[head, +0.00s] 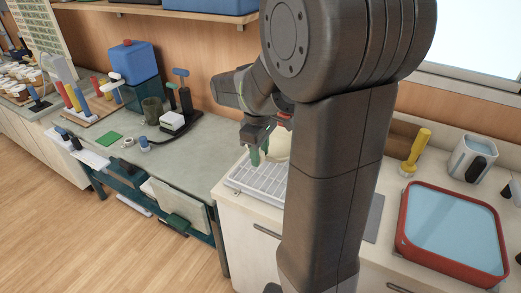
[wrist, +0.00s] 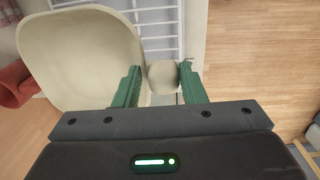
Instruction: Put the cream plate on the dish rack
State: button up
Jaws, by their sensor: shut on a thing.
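The cream plate (wrist: 75,60) fills the upper left of the wrist view, and part of it (head: 279,146) shows in the head view beside my arm. My gripper (wrist: 160,84) has its green fingers on either side of a small cream part (wrist: 163,76) next to the plate's edge, which looks like its grip tab. In the head view my gripper (head: 258,150) is above the white dish rack (head: 255,182). The rack's white bars (wrist: 158,28) also show beyond the plate in the wrist view. My arm hides the rack's right part, and I cannot tell whether the plate touches it.
A red-rimmed blue tray (head: 403,243), a yellow-handled tool (head: 417,150) and a grey container (head: 472,160) stand on the counter to the right. A grey-green table (head: 205,150) on the left holds a dark stand and other items. The wooden floor is open at left.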

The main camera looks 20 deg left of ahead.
dwell(0.4)
jog(key=b, duration=0.4)
send_over(261, 183)
jog(key=shift+s+a+f, duration=0.1)
jog(key=shift+f, duration=2.9)
jog(key=shift+f, duration=0.45)
jog(key=o, duration=1.4)
jog(key=shift+c, duration=0.2)
jog(key=r, duration=1.3)
jog(key=shift+s+r, duration=0.4)
